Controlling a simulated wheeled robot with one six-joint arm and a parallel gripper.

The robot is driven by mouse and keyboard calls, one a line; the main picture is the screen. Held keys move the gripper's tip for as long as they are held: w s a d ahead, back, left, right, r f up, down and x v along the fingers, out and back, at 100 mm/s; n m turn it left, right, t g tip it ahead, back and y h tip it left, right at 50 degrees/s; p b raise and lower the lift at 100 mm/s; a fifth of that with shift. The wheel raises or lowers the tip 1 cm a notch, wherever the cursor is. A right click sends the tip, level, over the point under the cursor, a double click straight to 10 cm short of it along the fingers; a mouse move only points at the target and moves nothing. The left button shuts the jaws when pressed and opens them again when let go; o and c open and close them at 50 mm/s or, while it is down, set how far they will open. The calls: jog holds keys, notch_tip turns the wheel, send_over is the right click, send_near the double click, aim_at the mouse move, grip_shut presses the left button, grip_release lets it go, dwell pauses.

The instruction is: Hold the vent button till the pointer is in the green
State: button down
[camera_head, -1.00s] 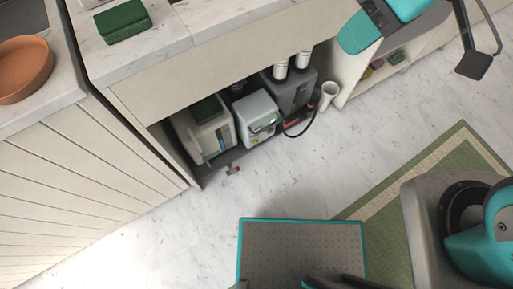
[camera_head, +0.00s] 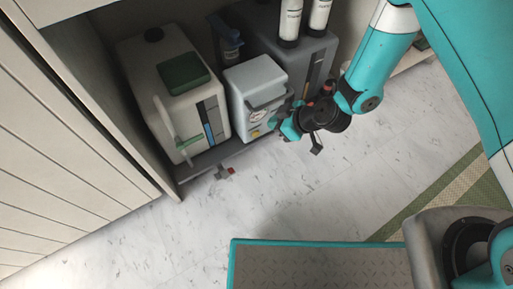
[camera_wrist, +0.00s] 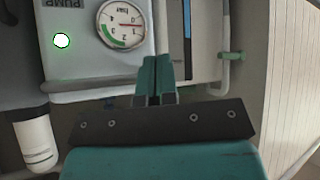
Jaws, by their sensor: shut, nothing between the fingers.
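The pale grey pump box (camera_head: 254,82) stands on the low shelf. In the wrist view its face shows the word PUMP and a round gauge (camera_wrist: 121,24). The gauge has a green arc at its lower left; a thin reddish pointer seems to lie toward the right, away from the green. A white round spot with a green rim (camera_wrist: 61,40) sits left of the gauge; I cannot tell whether it is the vent button. My gripper (camera_wrist: 156,72) is shut and empty, its tips just below and right of the gauge. In the head view my gripper (camera_head: 284,128) is at the box's lower right; contact is unclear.
A large white container (camera_head: 175,90) with a green pad on top stands left of the pump. A dark grey unit (camera_head: 285,50) with white cylinders stands behind right. The floor ahead is clear.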

jog(key=t+b, duration=0.1)
jog(key=b, duration=0.5)
send_near(256, 134)
jog(key=s+d+f, duration=0.2)
jog(key=s+f, duration=0.4)
jog(key=f, duration=0.1)
jog(key=shift+s+a+n+h, duration=0.1)
jog(key=shift+a+n+h, duration=0.05)
jog(key=shift+n+h, duration=0.25)
jog(key=w+a+b, duration=0.3)
jog(key=w+a, duration=0.2)
jog(key=w, duration=0.2)
jog(key=shift+w, duration=0.3)
dwell(0.6)
jog(key=shift+w+a, duration=0.2)
jog(key=shift+w+a, duration=0.3)
jog(key=shift+w, duration=0.15)
dwell(2.0)
jog(key=shift+s+d, duration=0.1)
jog(key=shift+s, duration=0.05)
dwell(0.7)
jog(key=shift+s+d+p, duration=0.35)
jog(key=shift+s+d, duration=0.1)
jog(key=shift+s, duration=0.2)
